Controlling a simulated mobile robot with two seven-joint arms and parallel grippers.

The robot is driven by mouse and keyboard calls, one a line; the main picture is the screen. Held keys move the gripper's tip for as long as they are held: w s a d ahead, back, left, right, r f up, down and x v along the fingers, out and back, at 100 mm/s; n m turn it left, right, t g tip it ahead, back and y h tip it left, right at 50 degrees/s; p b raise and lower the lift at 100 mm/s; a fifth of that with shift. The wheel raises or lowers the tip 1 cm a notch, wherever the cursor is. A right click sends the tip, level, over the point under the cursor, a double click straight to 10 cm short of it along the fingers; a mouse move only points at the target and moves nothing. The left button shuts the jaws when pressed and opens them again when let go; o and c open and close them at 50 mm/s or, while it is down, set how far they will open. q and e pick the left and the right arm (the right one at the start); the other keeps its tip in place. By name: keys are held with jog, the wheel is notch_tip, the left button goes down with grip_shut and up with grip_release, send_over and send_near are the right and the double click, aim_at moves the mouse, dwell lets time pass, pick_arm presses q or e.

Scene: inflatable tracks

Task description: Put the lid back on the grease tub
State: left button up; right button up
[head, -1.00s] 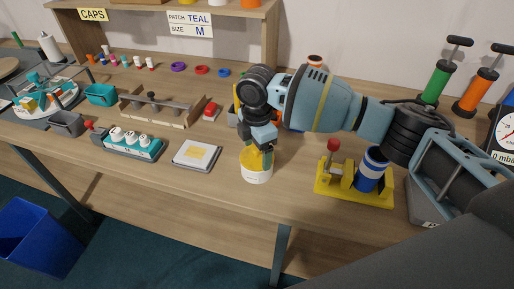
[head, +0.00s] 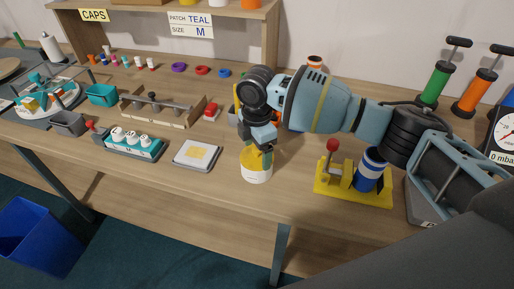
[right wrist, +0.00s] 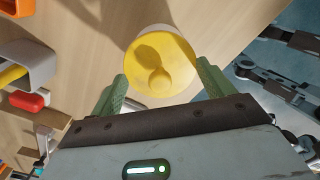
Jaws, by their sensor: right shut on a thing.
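The grease tub (head: 257,175) is a small white round tub near the front edge of the bench. Its yellow lid (head: 252,158) shows at the tub's top, under my right gripper (head: 262,152). In the right wrist view the lid (right wrist: 178,62) is a yellow disc with a round knob, between the two green fingertips (right wrist: 160,82). My right gripper points down and is shut on the lid. I cannot tell whether the lid is fully seated. My left gripper is not in view.
A yellow stand (head: 352,190) with a red-knobbed lever and a blue canister (head: 370,170) is right of the tub. A white square tray (head: 196,154) lies to its left. A red button block (head: 211,110) is behind. Bare bench lies between tray and tub.

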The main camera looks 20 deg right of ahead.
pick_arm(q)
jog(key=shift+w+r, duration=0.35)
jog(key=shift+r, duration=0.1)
pick_arm(e)
jog(key=shift+f, duration=0.15)
dwell(0.8)
jog(key=o, duration=0.9)
pick_arm(q)
jog(key=shift+p, duration=0.3)
pick_arm(e)
jog(key=shift+r+p, duration=1.15)
jog(key=shift+r, duration=2.4)
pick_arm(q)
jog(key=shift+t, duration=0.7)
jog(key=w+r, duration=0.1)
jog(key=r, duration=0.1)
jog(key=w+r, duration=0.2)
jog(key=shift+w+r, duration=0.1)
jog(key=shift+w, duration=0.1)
pick_arm(e)
jog(key=shift+c, duration=0.4)
grip_shut()
